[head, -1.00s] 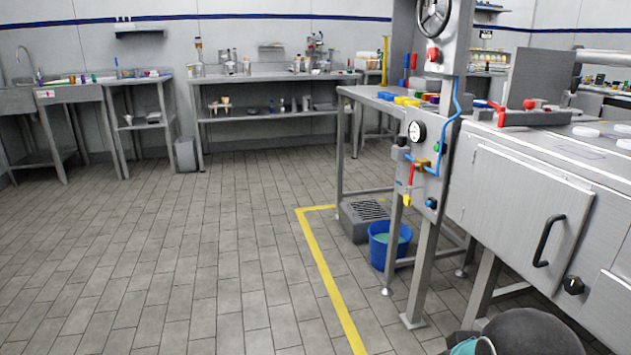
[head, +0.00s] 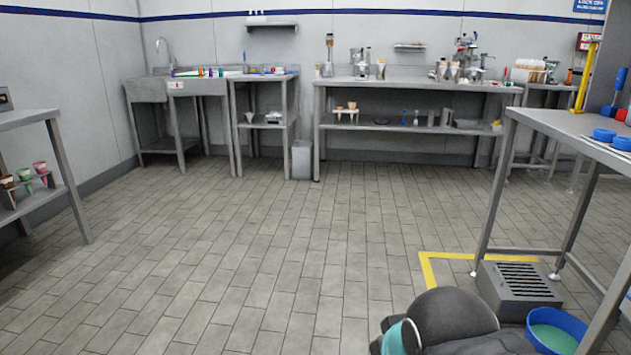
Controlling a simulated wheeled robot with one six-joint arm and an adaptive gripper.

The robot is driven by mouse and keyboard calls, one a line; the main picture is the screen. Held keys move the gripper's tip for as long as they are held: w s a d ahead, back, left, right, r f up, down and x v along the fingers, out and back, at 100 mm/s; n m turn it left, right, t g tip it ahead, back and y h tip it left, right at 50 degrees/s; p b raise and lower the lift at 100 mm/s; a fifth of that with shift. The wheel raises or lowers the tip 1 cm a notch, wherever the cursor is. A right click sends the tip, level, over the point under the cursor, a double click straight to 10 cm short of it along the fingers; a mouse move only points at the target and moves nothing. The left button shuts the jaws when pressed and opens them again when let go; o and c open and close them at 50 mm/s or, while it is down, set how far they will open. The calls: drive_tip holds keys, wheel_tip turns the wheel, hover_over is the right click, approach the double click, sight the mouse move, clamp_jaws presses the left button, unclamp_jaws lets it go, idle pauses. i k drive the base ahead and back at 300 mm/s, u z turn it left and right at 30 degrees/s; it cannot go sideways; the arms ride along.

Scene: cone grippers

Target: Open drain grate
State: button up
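The drain grate (head: 518,278) is a dark slotted panel on top of a low grey box (head: 522,306). The box stands on the floor under the right-hand steel table, and the grate lies flat on it. A dark rounded part of my own arm shows at the bottom of the head view, left of the box, with a teal band. My gripper's fingers are not in view.
A blue bucket (head: 556,332) with greenish liquid stands just in front of the box. Legs of the steel table (head: 560,122) rise around the box. Yellow floor tape (head: 428,268) runs beside it. The tiled floor (head: 250,240) at left and middle is clear.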

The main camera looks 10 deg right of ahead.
sight(515, 281)
drive_tip(key=z, duration=0.2)
drive_tip(key=i, duration=1.85)
drive_tip(key=z, duration=1.45)
drive_tip(key=i, duration=1.05)
drive_tip(key=z, duration=0.7)
